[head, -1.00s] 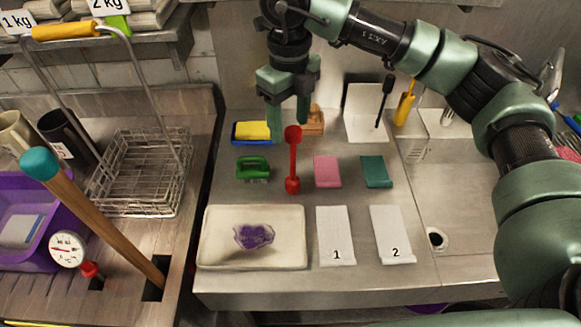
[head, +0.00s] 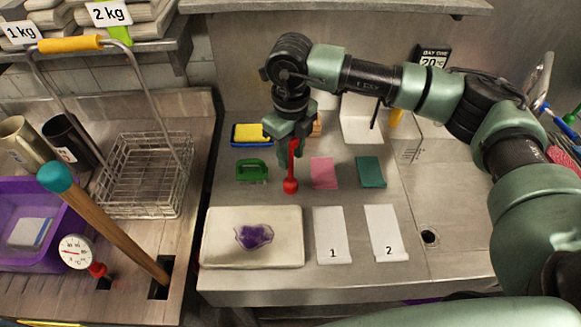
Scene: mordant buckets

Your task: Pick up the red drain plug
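The red drain plug (head: 291,183) stands on the steel counter. It has a round bulb at the bottom and a long handle rising from it. My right gripper (head: 290,141) points down at the top of the handle. Its fingers overlap the handle's upper end and hide part of it. I cannot tell whether they grip it or are only around it. The plug's bulb appears still at counter level. My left gripper is not in view.
A white tray (head: 218,256) and cards 1 (head: 333,225) and 2 (head: 381,222) lie in front. A drain hole (head: 430,237) is at right.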

